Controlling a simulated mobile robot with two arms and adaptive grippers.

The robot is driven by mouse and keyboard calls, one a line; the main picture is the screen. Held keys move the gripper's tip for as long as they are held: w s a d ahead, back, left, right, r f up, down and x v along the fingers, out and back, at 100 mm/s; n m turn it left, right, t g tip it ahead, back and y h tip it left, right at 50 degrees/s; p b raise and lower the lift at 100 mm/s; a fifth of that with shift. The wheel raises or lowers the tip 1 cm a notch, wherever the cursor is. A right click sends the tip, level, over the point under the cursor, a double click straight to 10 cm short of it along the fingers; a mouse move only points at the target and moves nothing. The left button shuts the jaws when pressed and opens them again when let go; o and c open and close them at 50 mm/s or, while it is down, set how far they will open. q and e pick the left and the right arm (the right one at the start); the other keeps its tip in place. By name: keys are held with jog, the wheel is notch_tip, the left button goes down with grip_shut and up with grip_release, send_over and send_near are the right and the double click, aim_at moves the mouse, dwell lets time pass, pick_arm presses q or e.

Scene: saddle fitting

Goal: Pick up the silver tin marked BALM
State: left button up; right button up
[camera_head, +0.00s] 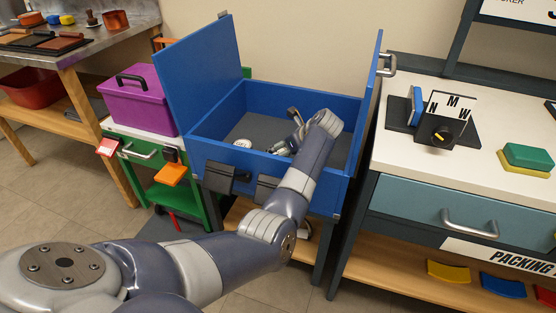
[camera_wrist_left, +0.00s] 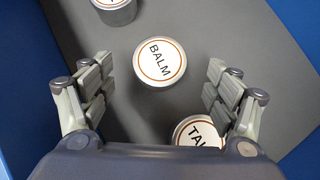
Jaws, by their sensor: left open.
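The silver tin marked BALM (camera_wrist_left: 160,62) stands upright on the grey floor of the blue chest, its white lid with an orange ring facing up. In the left wrist view my left gripper (camera_wrist_left: 158,82) is open above it, one finger to each side, not visibly touching it. In the head view the gripper (camera_head: 288,139) is inside the chest (camera_head: 215,150), partly hidden by my arm. My right gripper is not in view.
A tin lettered TAL (camera_wrist_left: 195,132) stands close to the right finger and is partly covered. Another tin (camera_wrist_left: 114,10) is at the top edge. The chest's raised lids and walls surround the arm. A purple toolbox (camera_head: 140,105) stands left.

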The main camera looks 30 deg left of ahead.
aim_at(278, 152)
pick_arm(q)
jog(key=shift+b+x, duration=0.35)
jog(key=shift+x, duration=0.55)
jog(key=b+x, duration=0.1)
jog(key=x, duration=0.2)
jog(key=shift+f, duration=0.15)
jog(key=shift+w+a+f+b, duration=0.2)
jog(key=shift+a+f+b, duration=0.2)
jog(key=shift+f+b, duration=0.05)
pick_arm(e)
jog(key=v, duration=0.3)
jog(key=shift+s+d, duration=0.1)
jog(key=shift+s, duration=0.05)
pick_arm(q)
jog(key=shift+r, duration=0.1)
jog(key=c, duration=1.3)
